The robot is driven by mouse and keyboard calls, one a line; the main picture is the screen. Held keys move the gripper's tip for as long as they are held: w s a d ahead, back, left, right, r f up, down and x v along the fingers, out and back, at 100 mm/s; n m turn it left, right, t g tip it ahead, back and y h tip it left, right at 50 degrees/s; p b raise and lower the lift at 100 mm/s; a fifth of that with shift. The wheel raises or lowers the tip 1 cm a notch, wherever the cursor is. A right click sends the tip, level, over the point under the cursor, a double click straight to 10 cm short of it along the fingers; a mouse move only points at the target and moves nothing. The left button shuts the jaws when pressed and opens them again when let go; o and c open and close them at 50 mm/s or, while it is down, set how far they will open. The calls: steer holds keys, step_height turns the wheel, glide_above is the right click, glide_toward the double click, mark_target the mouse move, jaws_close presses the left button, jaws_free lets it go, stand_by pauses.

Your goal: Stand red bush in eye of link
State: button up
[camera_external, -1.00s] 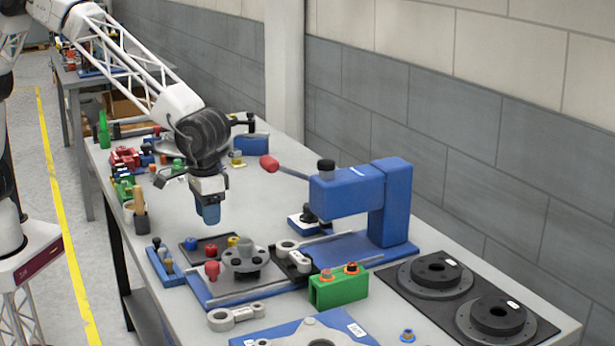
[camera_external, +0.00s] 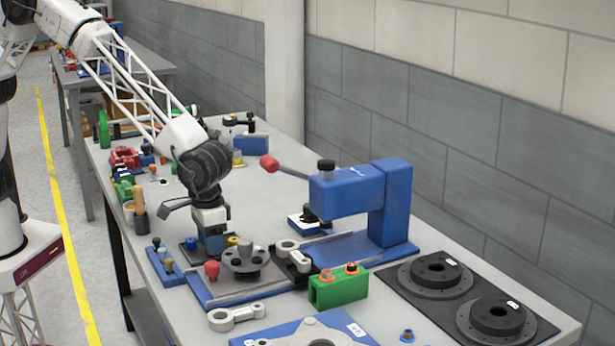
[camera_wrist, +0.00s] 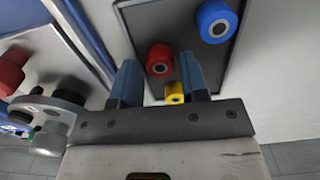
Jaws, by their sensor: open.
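The red bush (camera_wrist: 160,58) stands on a dark tray (camera_wrist: 183,28) in the wrist view, between a blue bush (camera_wrist: 217,20) and a yellow bush (camera_wrist: 175,92). My gripper (camera_wrist: 160,66) is open above the tray; the red bush appears between its two blue fingertips, but contact cannot be told. In the external view my gripper (camera_external: 214,250) points down over the tray and hides the red bush. One grey link (camera_external: 236,316) with eyes at its ends lies flat on the table front. Another grey link (camera_external: 294,255) lies on a black block on the blue fixture.
The blue press (camera_external: 350,190) rises behind. A green block (camera_external: 338,290) holds orange-topped pieces. A blue rack (camera_external: 165,265) stands left of the tray.

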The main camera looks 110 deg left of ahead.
steer(key=shift+f, duration=0.35)
stand_by(0.4)
steer(key=c, duration=0.7)
steer(key=shift+r, duration=0.2)
steer(key=shift+r, duration=0.35)
steer(key=shift+r, duration=0.65)
steer(key=shift+r, duration=1.35)
